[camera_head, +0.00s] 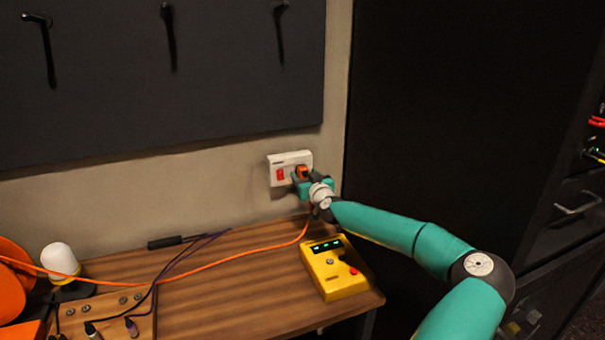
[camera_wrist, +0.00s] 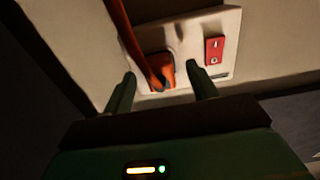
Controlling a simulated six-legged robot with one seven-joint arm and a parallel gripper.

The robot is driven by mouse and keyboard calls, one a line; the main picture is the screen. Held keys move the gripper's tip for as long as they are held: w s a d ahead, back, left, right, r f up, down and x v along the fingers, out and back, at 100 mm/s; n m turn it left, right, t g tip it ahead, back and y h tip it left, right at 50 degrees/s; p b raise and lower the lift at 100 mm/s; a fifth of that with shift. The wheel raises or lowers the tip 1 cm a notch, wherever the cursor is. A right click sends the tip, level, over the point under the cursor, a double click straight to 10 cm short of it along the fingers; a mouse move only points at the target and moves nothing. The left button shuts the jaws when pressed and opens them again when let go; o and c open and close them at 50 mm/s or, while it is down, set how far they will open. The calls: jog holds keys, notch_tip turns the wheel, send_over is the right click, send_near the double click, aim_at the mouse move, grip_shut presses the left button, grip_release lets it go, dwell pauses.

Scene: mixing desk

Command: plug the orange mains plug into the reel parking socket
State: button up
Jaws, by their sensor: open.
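The orange mains plug (camera_head: 302,171) sits in the white wall socket (camera_head: 291,158), beside a red switch. In the wrist view the plug (camera_wrist: 156,66) shows with its orange cord running over it. My gripper (camera_head: 305,184) is at the plug. In the wrist view my gripper (camera_wrist: 162,88) is open, with one finger on each side of the plug. I cannot tell whether a finger touches it. The orange reel (camera_head: 12,290) is partly in view at the left edge of the desk. I cannot make out its parking socket.
The orange cord (camera_head: 210,263) crosses the wooden desk (camera_head: 240,300) towards the reel. A yellow box (camera_head: 336,270) stands below my forearm. A white-domed lamp (camera_head: 60,259) and dark cables (camera_head: 160,270) are at left. A black cabinet (camera_head: 450,120) stands at right.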

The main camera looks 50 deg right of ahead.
aim_at(305, 175)
jog(key=shift+w+d, duration=0.2)
jog(key=shift+w, duration=0.2)
dwell(1.0)
grip_shut()
jog(key=shift+v, duration=3)
